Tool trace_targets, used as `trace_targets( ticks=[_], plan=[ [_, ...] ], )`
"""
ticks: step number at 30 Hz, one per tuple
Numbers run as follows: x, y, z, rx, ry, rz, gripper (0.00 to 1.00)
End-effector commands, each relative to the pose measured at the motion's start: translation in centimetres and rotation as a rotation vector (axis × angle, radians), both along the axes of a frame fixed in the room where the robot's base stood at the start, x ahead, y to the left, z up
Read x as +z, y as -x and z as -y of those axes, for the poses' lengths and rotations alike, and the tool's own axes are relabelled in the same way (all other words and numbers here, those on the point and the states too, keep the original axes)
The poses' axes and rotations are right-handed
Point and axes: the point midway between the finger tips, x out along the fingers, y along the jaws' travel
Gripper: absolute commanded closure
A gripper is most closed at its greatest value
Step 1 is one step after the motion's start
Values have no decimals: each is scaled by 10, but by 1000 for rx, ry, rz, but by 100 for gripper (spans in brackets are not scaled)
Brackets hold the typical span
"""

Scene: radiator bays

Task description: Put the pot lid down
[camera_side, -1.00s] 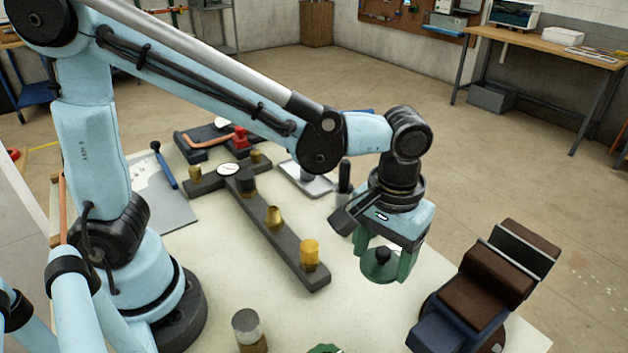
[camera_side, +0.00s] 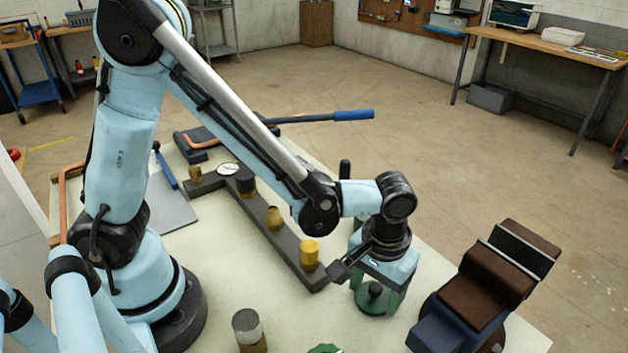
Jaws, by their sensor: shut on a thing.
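The pot lid (camera_side: 372,304) is dark green with a round black knob (camera_side: 376,289). It is low over the pale tabletop (camera_side: 265,305), right of the dark bar with brass fittings. My gripper (camera_side: 377,292) points down with its green fingers shut on the lid. The fingers hide part of the lid. I cannot tell from this view whether the lid's underside touches the table.
A dark bar with brass fittings (camera_side: 310,253) lies to the left. A brass and grey cylinder (camera_side: 248,330) is in front.

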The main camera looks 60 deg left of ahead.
Motion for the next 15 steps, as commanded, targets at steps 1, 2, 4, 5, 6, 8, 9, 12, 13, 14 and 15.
trace_targets(
  ticks=[1, 2, 4, 5, 6, 8, 9, 12, 13, 14, 15],
  plan=[
    [0, 0, 0, 0, 0, 0, 62],
    [0, 0, 0, 0, 0, 0, 62],
    [-1, 0, 0, 0, 0, 0, 62],
    [-2, 0, 0, 0, 0, 0, 62],
    [-3, 0, 0, 0, 0, 0, 62],
    [-3, 0, 0, 0, 0, 0, 23],
    [-3, 0, 0, 0, 0, 0, 17],
    [-3, 0, 0, 0, 0, 0, 7],
    [-2, 0, 0, 0, 0, 0, 7],
    [-2, 0, 0, 0, 0, 0, 7],
    [-2, 0, 0, 0, 0, 0, 7]
  ],
)
